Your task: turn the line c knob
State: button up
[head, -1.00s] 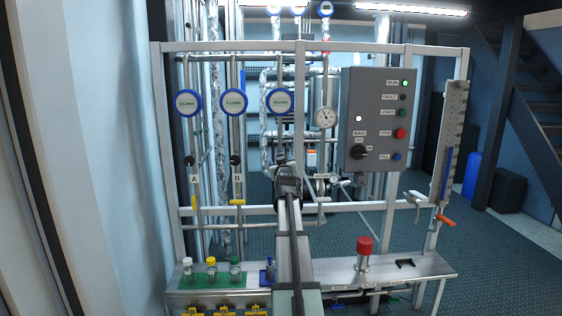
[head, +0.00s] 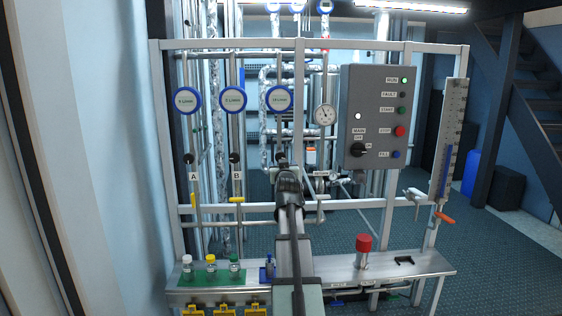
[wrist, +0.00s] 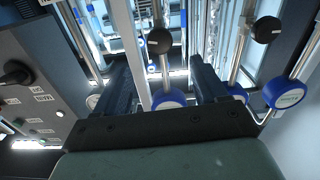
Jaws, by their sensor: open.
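The line C knob is a round black knob (wrist: 159,40) on a thin metal stem, above its blue-rimmed gauge (wrist: 168,98) in the wrist view. It appears in the gap between the fingers of my gripper (wrist: 161,62), beyond the tips and apart from them. My gripper is open and empty. In the head view my gripper (head: 287,172) is in front of the third line, below the third gauge (head: 280,100). It covers part of that line, and only a small dark bit of the knob shows above it.
Knobs A (head: 189,158) and B (head: 235,157) stand to the left on neighbouring lines. A grey control panel (head: 376,118) and a dial gauge (head: 325,115) are to the right. Bottles (head: 211,268) and a red-capped part (head: 363,246) stand on the bench below.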

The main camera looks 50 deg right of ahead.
aim_at(280, 155)
jog(key=shift+m, duration=0.8)
jog(key=x, duration=1.4)
jog(key=shift+w+d, duration=0.1)
jog(key=c, duration=1)
jog(key=shift+f, duration=0.1)
jog(key=shift+c, duration=0.2)
